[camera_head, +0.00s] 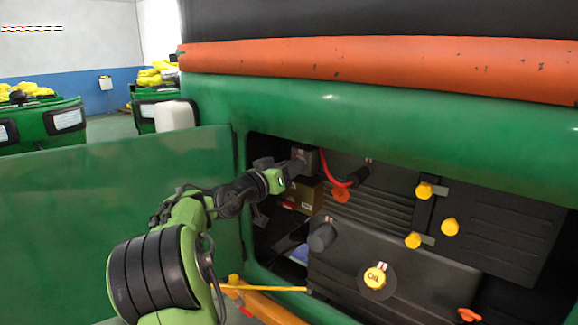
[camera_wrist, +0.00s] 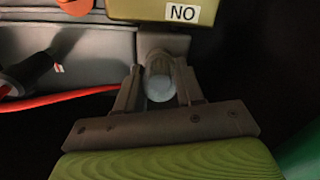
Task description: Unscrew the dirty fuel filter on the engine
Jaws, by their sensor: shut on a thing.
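The fuel filter (camera_wrist: 160,87) is a small grey cylinder with a pale round end, seen in the middle of the wrist view. My gripper (camera_wrist: 159,78) has one finger on each side of it and is shut on it. In the head view my gripper (camera_head: 294,167) reaches into the upper left of the engine bay, and the filter is too hidden there to make out. Whether the filter's thread is loose cannot be told.
An olive box (camera_wrist: 150,8) marked "NO" is close beyond the filter. A red hose (camera_head: 328,172) runs to the right of my gripper. The engine cover (camera_head: 345,255) carries a yellow oil cap (camera_head: 375,278). A green panel (camera_head: 110,200) stands open at the left.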

